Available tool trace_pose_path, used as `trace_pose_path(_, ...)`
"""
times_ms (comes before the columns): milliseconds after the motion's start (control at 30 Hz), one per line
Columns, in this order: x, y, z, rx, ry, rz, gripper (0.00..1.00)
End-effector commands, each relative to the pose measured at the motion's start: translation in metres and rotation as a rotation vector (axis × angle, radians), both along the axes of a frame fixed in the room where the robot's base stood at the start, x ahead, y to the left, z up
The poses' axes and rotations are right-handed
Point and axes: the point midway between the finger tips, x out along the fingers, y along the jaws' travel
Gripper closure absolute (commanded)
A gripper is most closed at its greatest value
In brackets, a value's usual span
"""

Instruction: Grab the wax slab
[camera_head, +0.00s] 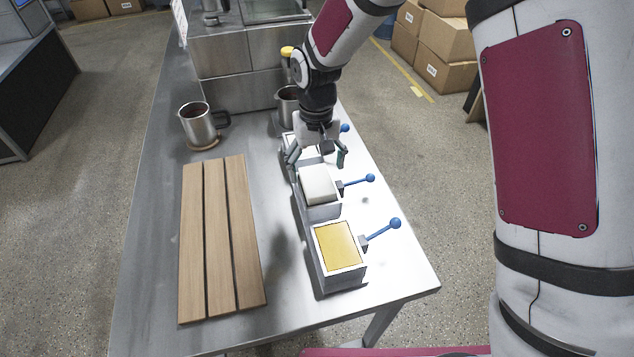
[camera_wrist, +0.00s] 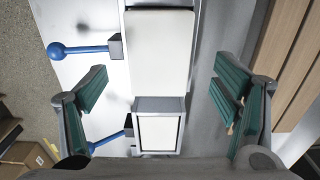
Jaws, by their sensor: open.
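A thick white slab (camera_head: 318,185) sits in the middle metal box (camera_head: 322,213) and stands above its rim. A flat yellow slab (camera_head: 338,246) fills the nearest box (camera_head: 343,279). No label shows which is wax. My gripper (camera_head: 317,158) is open and empty, pointing down above the gap between the middle and far boxes. In the wrist view the white slab (camera_wrist: 160,50) lies at top centre, mostly beyond the spread green-padded fingers. The far box (camera_wrist: 158,104) sits below it with a smaller white surface inside. My gripper partly hides the far box in the head view.
Blue-knobbed levers (camera_head: 396,223) stick out from the boxes' right sides. Wooden slats (camera_head: 222,235) lie left. A metal mug (camera_head: 198,125) on a wooden coaster stands behind them, and another cup (camera_head: 287,105) stands near my arm. Steel equipment (camera_head: 235,60) fills the table's back.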

Motion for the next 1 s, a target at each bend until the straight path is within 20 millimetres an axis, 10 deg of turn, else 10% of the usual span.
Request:
trace_pose_path(500, -0.001, -0.002, -0.035, 0.000, -0.001, -0.001, 0.18)
trace_pose_path(767, -0.001, -0.001, -0.035, 0.000, 0.000, -0.001, 0.73)
trace_pose_path(1000, 0.000, -0.001, -0.034, 0.000, -0.001, -0.001, 0.76)
